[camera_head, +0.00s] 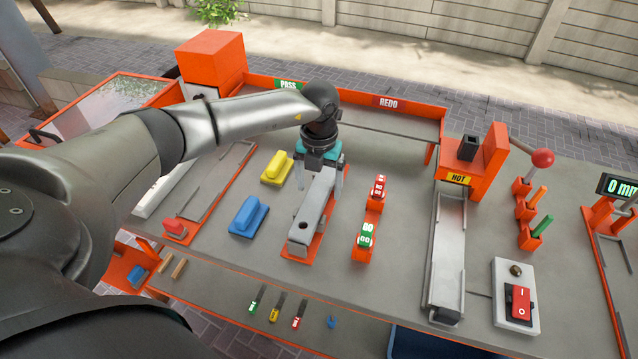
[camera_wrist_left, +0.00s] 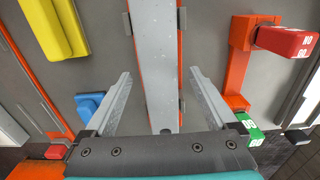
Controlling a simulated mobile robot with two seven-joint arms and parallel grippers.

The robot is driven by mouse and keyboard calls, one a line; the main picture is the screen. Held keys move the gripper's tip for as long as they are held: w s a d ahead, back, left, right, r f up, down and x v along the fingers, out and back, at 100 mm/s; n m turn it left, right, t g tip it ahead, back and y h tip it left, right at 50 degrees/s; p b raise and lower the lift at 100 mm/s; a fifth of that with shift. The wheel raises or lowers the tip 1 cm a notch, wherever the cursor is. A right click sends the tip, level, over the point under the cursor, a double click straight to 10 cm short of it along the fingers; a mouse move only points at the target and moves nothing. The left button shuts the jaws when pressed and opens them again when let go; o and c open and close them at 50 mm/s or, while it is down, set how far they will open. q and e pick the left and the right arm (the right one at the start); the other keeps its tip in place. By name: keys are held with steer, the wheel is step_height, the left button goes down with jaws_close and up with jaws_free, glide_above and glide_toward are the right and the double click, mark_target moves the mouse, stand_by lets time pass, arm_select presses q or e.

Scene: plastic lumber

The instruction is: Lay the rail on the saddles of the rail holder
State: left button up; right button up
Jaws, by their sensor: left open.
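The grey rail (camera_head: 309,212) lies lengthwise along the orange rail holder (camera_head: 297,254), with a dark round hole near its front end. In the left wrist view the rail (camera_wrist_left: 155,50) runs up the middle, with orange edges of the holder (camera_wrist_left: 180,60) and small clips along its sides. My left gripper (camera_head: 319,172) is over the rear part of the rail, pointing down. Its fingers (camera_wrist_left: 159,76) are open, one on each side of the rail with a gap to it. The saddles under the rail are mostly hidden. My right gripper is out of view.
Left of the holder are a blue block (camera_head: 248,216) and a yellow block (camera_head: 277,168). Close on the right is an orange gauge stand (camera_head: 365,220) with red and green blocks. Further right are a metal channel (camera_head: 447,255) and a switch box (camera_head: 516,300).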

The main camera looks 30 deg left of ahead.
arm_select(q)
step_height(320, 180, up, 15)
steer(key=p, duration=0.1)
stand_by(0.6)
stand_by(0.3)
